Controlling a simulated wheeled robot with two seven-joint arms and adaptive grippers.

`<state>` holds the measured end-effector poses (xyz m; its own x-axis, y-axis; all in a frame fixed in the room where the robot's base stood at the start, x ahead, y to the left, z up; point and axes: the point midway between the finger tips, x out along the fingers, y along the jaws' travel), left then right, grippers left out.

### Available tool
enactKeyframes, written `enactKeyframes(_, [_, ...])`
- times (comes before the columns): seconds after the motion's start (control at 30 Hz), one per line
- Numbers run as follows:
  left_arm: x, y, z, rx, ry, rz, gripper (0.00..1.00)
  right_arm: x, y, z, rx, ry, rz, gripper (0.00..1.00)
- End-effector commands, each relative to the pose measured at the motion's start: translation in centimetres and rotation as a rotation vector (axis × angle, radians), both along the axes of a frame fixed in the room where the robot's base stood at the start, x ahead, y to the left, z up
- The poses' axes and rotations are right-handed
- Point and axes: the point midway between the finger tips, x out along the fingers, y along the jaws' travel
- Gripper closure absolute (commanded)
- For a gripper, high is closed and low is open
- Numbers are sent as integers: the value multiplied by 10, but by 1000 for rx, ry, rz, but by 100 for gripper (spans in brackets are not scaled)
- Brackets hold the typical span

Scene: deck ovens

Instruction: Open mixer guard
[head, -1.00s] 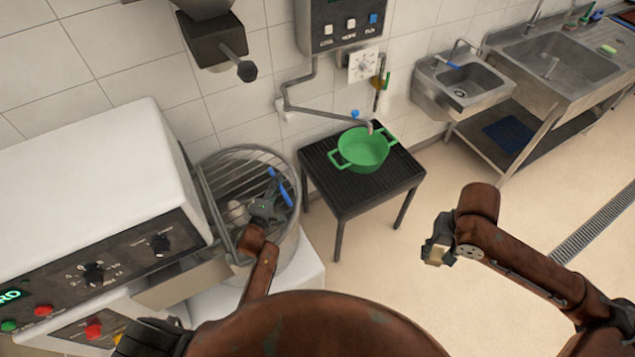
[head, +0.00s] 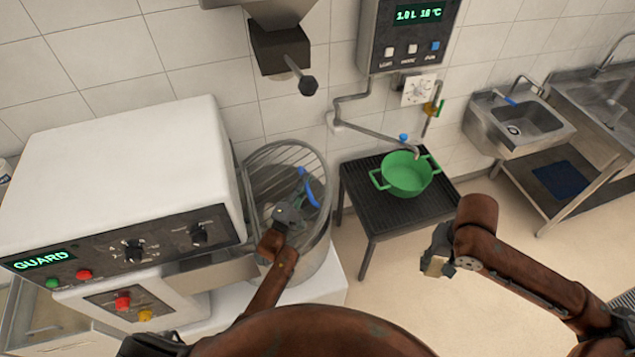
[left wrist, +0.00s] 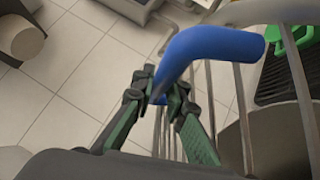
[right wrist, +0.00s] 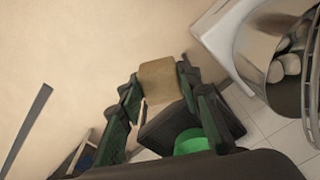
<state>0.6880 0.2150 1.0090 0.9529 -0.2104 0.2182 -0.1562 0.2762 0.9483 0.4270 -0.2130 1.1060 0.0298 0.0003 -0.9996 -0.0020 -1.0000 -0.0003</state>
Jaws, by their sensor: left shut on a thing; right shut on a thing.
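The mixer guard (head: 268,165) is a cage of metal bars over the round metal bowl (head: 318,262), beside the white mixer body. Its blue handle (head: 308,187) is at the right side of the cage. The handle (left wrist: 215,42) is large in the left wrist view. My left gripper (head: 288,212) is shut on this handle; its fingers (left wrist: 168,100) meet at the handle's lower end. I cannot tell exactly how far the guard is tilted. My right gripper (head: 437,262) is away to the right, shut on a small tan block (right wrist: 160,84).
The mixer panel (head: 125,250) has knobs, buttons and a display reading GUARD. A green pot (head: 406,175) stands on a black slatted table (head: 372,218) right of the bowl. A hopper outlet with a lever (head: 307,85) hangs above. Sinks (head: 520,125) are at the right.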

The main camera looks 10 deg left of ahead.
Motion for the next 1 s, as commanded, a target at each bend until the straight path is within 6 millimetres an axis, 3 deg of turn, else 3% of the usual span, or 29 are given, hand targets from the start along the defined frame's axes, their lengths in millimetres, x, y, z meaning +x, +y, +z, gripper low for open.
enactKeyframes(0.1, [-1, 1, -1, 0, 1, 1, 100, 0, 0, 0, 0, -1, 1, 93])
enactKeyframes(0.13, [-1, 1, -1, 1, 1, 2, 86, 0, 0, 0, 0, -1, 1, 93])
enactKeyframes(0.23, [-1, 1, -1, 1, 1, 2, 79, 0, 0, 0, 0, -1, 1, 93])
enactKeyframes(0.57, [0, 1, 3, 1, -1, 2, 79, 0, 1, 0, 0, -1, 2, 93])
enactKeyframes(0.67, [0, 1, 13, 2, -4, 2, 79, 1, 1, 0, 0, -1, 2, 93])
enactKeyframes(1.0, [0, -1, 79, 0, -10, -2, 79, 0, 0, 0, 0, -1, 1, 93])
